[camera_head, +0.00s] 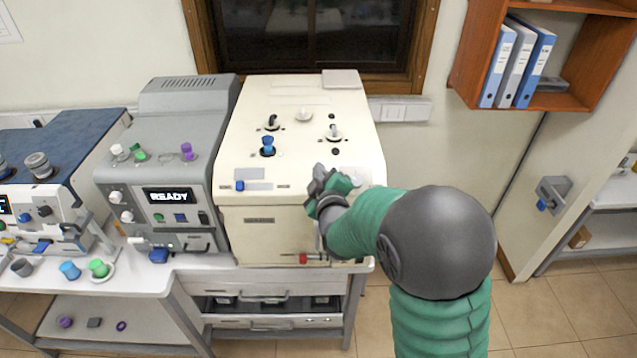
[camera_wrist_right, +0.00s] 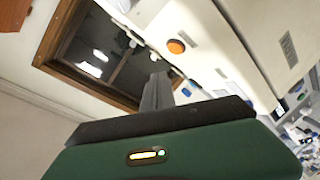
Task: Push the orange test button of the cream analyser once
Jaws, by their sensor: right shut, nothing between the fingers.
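The cream analyser (camera_head: 262,222) stands on the bench in the middle of the head view. Its orange test button (camera_wrist_right: 176,46) shows in the wrist view as a round cap on the cream surface. In the head view I cannot make the button out; my right gripper and forearm cover that part. My right gripper (camera_head: 322,186) is shut and empty over the right front of the analyser. In the wrist view its fingertips (camera_wrist_right: 157,80) point up toward the panel, below and left of the button, with no visible contact. My left gripper is out of view.
A blue knob (camera_head: 267,146) and several dark and pale knobs stand up from the analyser's top. A blue button (camera_head: 239,186) is at its front left. A grey machine (camera_head: 158,175) with a READY display adjoins on the left. A binder shelf (camera_head: 566,101) hangs at upper right.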

